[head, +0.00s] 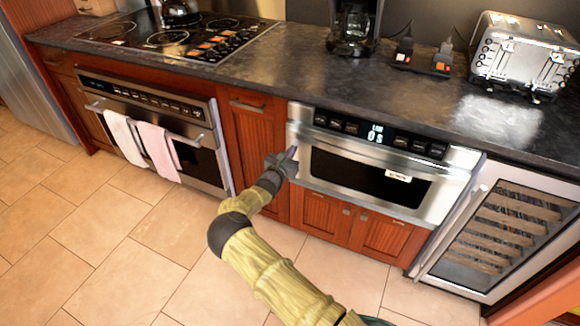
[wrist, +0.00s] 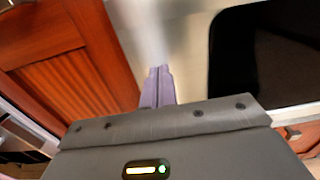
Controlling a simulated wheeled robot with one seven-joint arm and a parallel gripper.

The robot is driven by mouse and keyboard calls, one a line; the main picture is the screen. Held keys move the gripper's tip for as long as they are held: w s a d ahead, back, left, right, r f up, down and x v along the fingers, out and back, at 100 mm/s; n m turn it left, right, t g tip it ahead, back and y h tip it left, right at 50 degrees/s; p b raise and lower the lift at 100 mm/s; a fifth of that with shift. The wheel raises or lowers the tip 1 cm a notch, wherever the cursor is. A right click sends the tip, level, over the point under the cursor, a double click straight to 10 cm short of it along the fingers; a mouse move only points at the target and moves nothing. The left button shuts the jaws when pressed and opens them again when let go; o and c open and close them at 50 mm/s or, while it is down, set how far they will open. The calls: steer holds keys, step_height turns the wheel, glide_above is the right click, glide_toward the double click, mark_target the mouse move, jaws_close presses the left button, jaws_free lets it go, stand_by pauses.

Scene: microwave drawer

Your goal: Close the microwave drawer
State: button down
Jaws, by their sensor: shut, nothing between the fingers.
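The microwave drawer (head: 335,168) is a silver front with a dark window, below a control panel with a lit display (head: 376,134). I cannot tell for sure whether its front stands out a little from the cabinet. My gripper (head: 293,153) is at the left end of the drawer front. In the wrist view its two purple fingers (wrist: 158,85) are together and empty, pointing at the silver drawer front (wrist: 180,40) left of the dark window (wrist: 260,55). Whether the fingertips touch the front cannot be told.
A wood cabinet (head: 254,150) and an oven (head: 205,160) with towels on its handle are to the left. A wine cooler (head: 500,225) with a long handle is at the right. Wooden doors (head: 383,235) lie below the drawer. The tiled floor (head: 120,240) in front is clear.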

steer(key=shift+w+d+r, duration=0.2)
steer(key=shift+w+r, duration=0.05)
steer(key=shift+w, duration=0.2)
steer(key=shift+w+d+r, duration=0.2)
steer(key=shift+w, duration=0.25)
steer(key=shift+s+a+r, duration=0.1)
steer(key=f+p+v, duration=0.1)
steer(key=p+v, duration=0.2)
steer(key=v, duration=1.1)
steer(key=shift+s, duration=0.1)
